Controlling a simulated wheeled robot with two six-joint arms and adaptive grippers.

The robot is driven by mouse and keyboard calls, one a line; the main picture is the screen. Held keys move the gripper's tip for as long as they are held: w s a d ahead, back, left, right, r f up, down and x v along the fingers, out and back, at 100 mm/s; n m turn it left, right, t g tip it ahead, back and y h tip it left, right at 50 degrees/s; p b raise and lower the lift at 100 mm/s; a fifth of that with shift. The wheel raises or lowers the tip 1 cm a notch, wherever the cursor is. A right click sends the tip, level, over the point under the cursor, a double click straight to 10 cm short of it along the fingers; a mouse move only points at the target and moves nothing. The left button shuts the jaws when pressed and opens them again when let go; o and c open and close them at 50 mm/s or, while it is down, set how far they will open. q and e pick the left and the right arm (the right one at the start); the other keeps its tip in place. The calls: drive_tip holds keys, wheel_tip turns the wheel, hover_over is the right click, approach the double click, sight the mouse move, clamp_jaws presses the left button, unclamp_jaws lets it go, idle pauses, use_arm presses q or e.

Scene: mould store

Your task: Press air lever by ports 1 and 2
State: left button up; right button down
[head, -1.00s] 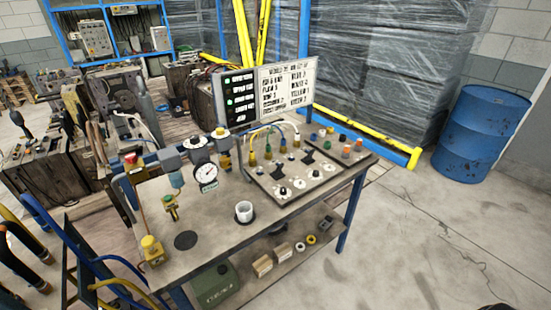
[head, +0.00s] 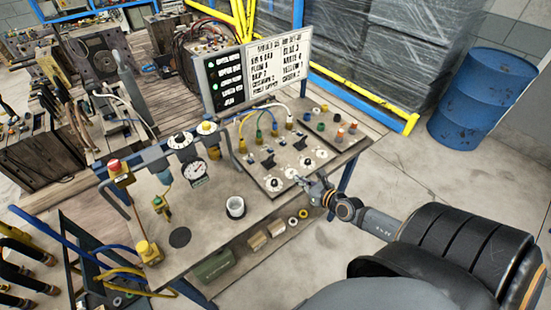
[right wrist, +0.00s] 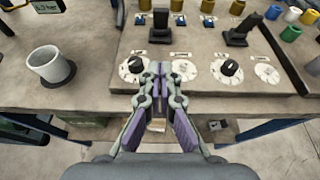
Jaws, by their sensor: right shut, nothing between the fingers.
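The port panel (head: 257,172) lies on the bench's right half, with coloured hose fittings along its back. Two black levers stand on it, a left lever (head: 268,160) and a right lever (head: 299,142). In the right wrist view the left lever (right wrist: 161,28) and right lever (right wrist: 242,30) stand beyond my fingers, apart from them. My right gripper (head: 303,182) is shut and empty at the panel's front edge; its fingertips (right wrist: 155,72) are beside the left white dial (right wrist: 134,68). Port numbers are too small to read. My left gripper is not in view.
A white cup (head: 235,206) stands left of the panel. A gauge (head: 194,172), valves and a red-topped button (head: 120,173) stand farther left. A sign board (head: 268,72) rises behind. A blue drum (head: 478,92) stands on the floor at right. Fittings lie on the lower shelf.

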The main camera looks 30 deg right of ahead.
drive_tip(key=b, duration=0.5)
approach(272, 159)
drive_tip(key=f, duration=0.3)
drive_tip(key=shift+w+a, duration=0.3)
drive_tip(key=shift+w, duration=0.1)
drive_tip(key=w, duration=0.1)
drive_tip(key=w+r+p, duration=0.1)
drive_tip(key=shift+w+a+r, duration=0.1)
drive_tip(key=shift+w+r, duration=0.05)
drive_tip(key=shift+w, duration=0.2)
drive_tip(key=shift+w+r, duration=0.3)
drive_tip(key=shift+w, duration=0.4)
